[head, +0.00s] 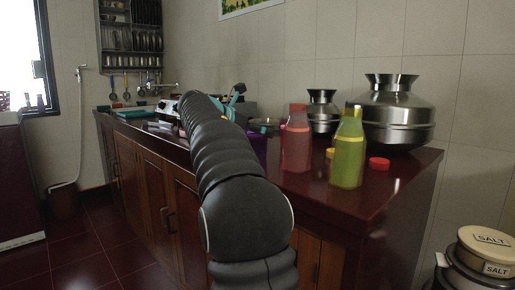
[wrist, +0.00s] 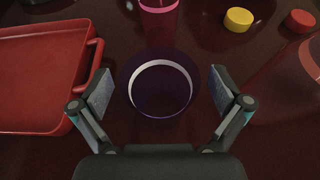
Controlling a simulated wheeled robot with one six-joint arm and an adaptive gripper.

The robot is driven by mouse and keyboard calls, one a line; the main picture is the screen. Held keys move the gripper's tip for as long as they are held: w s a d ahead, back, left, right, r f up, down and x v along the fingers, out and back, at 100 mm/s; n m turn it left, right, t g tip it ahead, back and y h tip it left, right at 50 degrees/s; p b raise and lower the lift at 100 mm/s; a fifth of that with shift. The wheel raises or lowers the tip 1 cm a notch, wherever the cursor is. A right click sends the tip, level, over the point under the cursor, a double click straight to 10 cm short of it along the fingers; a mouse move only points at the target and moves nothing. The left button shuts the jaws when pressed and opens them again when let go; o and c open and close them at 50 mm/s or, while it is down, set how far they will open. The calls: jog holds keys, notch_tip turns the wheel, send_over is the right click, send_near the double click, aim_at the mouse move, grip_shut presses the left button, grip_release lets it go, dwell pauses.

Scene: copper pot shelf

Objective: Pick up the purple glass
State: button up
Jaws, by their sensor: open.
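The purple glass (wrist: 160,108) is in the middle of the wrist view, dark purple and seen from above, with a pale ring showing around its inside. My gripper (wrist: 161,84) is open, with one finger to the left of the glass and one to the right. A gap shows between each finger and the glass, and I cannot tell how far below the fingertips it is. In the head view a purple patch, likely the glass (head: 259,146), shows beside my arm, which hides most of that area.
A red tray (wrist: 88,88) lies close to the left finger. A pink cup (wrist: 158,22) stands beyond the glass. A yellow lid (wrist: 238,19) and red lid (wrist: 299,21) lie upper right. A red bottle (head: 296,143), green bottle (head: 347,150) and metal pots (head: 393,115) stand on the counter.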

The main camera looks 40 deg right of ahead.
jog(key=c, duration=1.3)
jog(key=shift+r, duration=0.15)
